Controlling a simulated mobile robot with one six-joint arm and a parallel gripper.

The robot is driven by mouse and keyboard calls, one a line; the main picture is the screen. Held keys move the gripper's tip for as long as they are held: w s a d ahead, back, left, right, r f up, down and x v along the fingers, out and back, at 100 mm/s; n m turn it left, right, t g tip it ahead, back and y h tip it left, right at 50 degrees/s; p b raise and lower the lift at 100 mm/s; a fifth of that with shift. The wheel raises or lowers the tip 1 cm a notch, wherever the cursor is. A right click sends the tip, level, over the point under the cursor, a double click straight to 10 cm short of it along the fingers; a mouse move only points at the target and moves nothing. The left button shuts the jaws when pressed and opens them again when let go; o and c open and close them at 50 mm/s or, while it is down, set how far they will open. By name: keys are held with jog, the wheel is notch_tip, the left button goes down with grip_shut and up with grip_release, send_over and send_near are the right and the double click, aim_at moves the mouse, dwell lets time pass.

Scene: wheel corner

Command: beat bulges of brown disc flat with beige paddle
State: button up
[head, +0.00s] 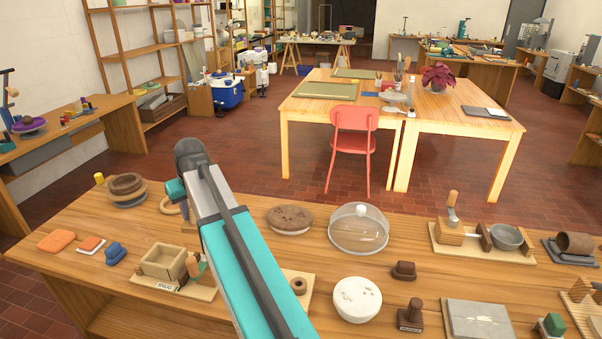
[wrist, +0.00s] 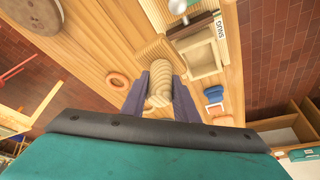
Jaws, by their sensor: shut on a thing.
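The brown disc (head: 290,217) lies on a pale round base on the bench, with low bulges on its top. It shows in part at the top left of the wrist view (wrist: 75,15). My gripper (wrist: 159,98) is shut on a beige ridged piece, which I take for the beige paddle (wrist: 160,84). In the head view my arm hides most of the gripper and the paddle. The gripper is over the left part of the bench, left of the disc and apart from it.
The wooden box labelled SNUG (head: 163,262) stands near the gripper. A ring (wrist: 118,79) lies close to the fingers. A glass dome (head: 358,228) stands right of the disc, and a white round block (head: 357,299) stands nearer the front. Bare wood lies between them.

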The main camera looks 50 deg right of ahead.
jog(key=s+d+m+p, duration=0.15)
jog(key=d+p, duration=0.25)
jog(key=d, duration=1.8)
jog(key=h+p, duration=0.1)
jog(key=p, duration=0.2)
send_over(302, 214)
jog(key=shift+f+m, duration=0.45)
jog(key=shift+f, duration=0.25)
jog(key=shift+a+f, duration=0.1)
jog(key=shift+f+b, duration=0.7)
jog(key=shift+f, duration=1.45)
notch_tip(302, 214, down, 6)
jog(key=b, duration=0.3)
jog(key=shift+r+b, duration=0.1)
jog(key=shift+b, duration=0.2)
jog(key=shift+r, duration=0.25)
jog(key=shift+c, duration=0.4)
jog(key=shift+r+p, duration=1)
jog(key=shift+r, duration=0.9)
